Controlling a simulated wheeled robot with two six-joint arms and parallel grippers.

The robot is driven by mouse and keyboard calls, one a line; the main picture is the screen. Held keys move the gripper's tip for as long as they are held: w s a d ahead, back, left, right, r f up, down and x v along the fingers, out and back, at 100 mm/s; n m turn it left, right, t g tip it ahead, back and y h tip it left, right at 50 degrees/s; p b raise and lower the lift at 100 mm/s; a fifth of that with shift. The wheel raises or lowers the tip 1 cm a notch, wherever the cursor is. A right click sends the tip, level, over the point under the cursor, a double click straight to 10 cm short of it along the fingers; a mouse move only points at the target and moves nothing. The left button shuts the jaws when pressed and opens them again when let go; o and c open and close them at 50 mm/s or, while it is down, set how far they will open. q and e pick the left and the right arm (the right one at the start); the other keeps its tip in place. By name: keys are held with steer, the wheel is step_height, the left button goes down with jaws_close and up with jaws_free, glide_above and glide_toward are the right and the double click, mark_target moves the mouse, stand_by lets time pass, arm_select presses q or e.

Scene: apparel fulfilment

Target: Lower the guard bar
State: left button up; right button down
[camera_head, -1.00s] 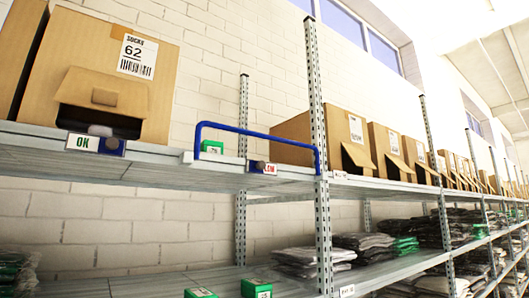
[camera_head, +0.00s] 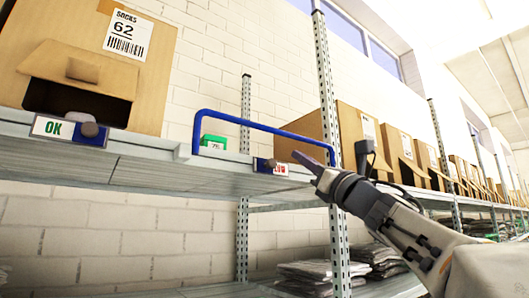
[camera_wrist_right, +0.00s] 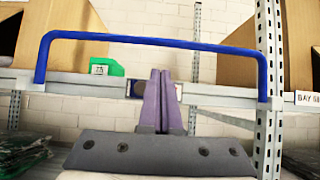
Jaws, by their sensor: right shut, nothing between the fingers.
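The blue guard bar (camera_head: 262,125) stands raised above the front edge of the upper shelf, its two legs rising from the edge. In the right wrist view the bar (camera_wrist_right: 150,39) spans most of the picture. My right gripper (camera_head: 298,156) comes in from the right with its fingers shut and empty, in front of the bar's right part. In the wrist view its purple fingertips (camera_wrist_right: 160,74) lie below the top rail and overlap the label plate behind them. Whether they touch anything I cannot tell. My left gripper is in neither current view.
A socks box (camera_head: 92,75) stands left on the shelf (camera_head: 150,168), above an OK label plate (camera_head: 68,130). A red-lettered plate (camera_head: 271,167) and a small green box (camera_head: 214,142) sit by the bar. A perforated post (camera_head: 326,80) and more boxes stand right.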

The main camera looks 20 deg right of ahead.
steer(key=shift+w, duration=0.1)
steer(key=p+x, duration=0.7)
steer(key=x, duration=0.3)
